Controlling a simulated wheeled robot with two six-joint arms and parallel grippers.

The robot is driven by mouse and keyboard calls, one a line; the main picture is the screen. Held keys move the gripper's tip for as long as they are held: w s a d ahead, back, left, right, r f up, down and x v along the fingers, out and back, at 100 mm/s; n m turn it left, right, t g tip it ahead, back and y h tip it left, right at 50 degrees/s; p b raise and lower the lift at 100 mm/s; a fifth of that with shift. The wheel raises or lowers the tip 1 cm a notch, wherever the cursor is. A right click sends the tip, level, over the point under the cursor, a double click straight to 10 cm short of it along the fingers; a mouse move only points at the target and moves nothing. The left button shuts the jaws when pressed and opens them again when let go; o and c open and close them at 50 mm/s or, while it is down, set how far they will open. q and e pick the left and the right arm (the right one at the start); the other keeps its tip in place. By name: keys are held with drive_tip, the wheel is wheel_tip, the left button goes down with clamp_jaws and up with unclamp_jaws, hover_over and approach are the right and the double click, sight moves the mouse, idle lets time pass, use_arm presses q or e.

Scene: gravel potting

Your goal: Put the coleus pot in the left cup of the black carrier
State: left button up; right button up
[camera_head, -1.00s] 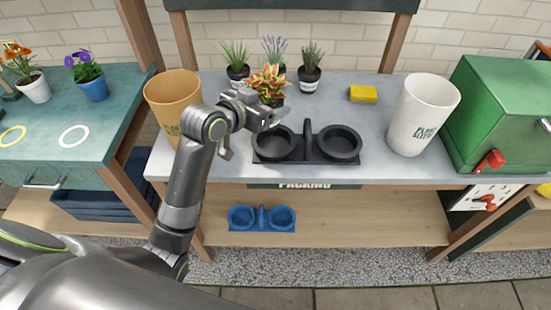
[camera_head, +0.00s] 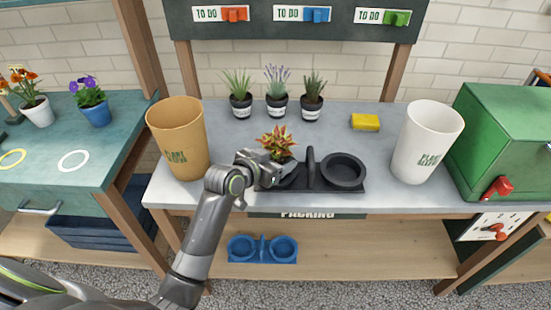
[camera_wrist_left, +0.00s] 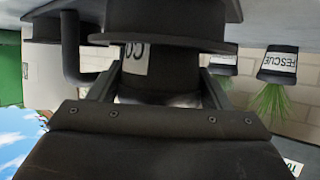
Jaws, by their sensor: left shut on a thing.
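The coleus (camera_head: 277,140), with red and yellow leaves, is upright in a dark pot at the left cup (camera_head: 291,178) of the black carrier (camera_head: 318,184). My left gripper (camera_head: 268,176) is shut on this pot. In the left wrist view the dark pot (camera_wrist_left: 150,85) with a white label sits between my fingers, and the cup's rim (camera_wrist_left: 165,40) crosses it. The pot's lower end is hidden, so I cannot tell whether it rests on the cup's floor. The right cup (camera_head: 343,170) is empty. My right gripper is not in view.
Several things stand around the carrier: three potted plants (camera_head: 277,105) behind, a tan bin (camera_head: 178,140) left, a white bin (camera_head: 425,145) right. A blue carrier (camera_head: 262,249) is on the lower shelf.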

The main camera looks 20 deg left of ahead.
use_arm(q)
drive_tip(key=shift+r, duration=0.1)
drive_tip(key=o, duration=1.2)
drive_tip(key=shift+f, duration=0.2)
drive_tip(key=shift+c, duration=0.2)
drive_tip(key=shift+r, duration=0.25)
drive_tip(key=v, duration=1.2)
drive_tip(key=shift+f, duration=0.15)
